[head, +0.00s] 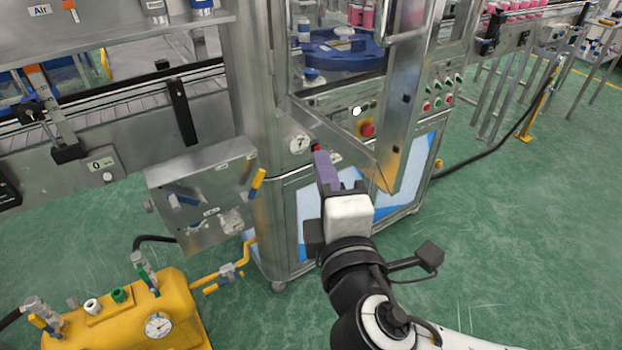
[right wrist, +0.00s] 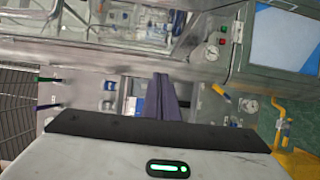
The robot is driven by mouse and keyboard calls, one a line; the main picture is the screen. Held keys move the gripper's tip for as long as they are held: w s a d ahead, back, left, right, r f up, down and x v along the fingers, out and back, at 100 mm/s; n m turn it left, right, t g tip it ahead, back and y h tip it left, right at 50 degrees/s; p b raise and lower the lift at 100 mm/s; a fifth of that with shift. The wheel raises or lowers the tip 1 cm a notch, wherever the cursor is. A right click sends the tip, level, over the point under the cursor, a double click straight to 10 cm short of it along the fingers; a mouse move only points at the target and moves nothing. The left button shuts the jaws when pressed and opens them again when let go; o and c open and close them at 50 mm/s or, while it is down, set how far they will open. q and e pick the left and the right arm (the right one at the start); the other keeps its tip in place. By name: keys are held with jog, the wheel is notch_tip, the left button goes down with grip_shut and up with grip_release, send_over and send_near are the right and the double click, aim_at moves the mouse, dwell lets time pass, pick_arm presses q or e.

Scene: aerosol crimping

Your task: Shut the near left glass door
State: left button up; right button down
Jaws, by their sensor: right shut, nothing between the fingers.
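The near left glass door (head: 402,105) stands open in the head view. Its metal frame swings out from the machine's left post, with the bottom rail (head: 340,136) slanting down to the right toward me. A handle shows near the top of its free stile. My right gripper (head: 323,160) has purple fingers, shut and empty, below and left of the bottom rail in the picture. I cannot tell whether they touch the door. In the right wrist view the shut fingers (right wrist: 166,98) point toward the machine. My left gripper is out of view.
Inside the machine is a blue turntable (head: 345,52). A red emergency button (head: 367,129) is on the front panel. A grey control box (head: 205,190) juts out at left, above a yellow tank (head: 150,315). Green floor at right is mostly free.

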jog(key=shift+w+d+r, duration=0.1)
jog(key=shift+w+d, duration=0.05)
jog(key=shift+d, duration=0.5)
jog(key=shift+w+d, duration=0.15)
jog(key=shift+d, duration=0.5)
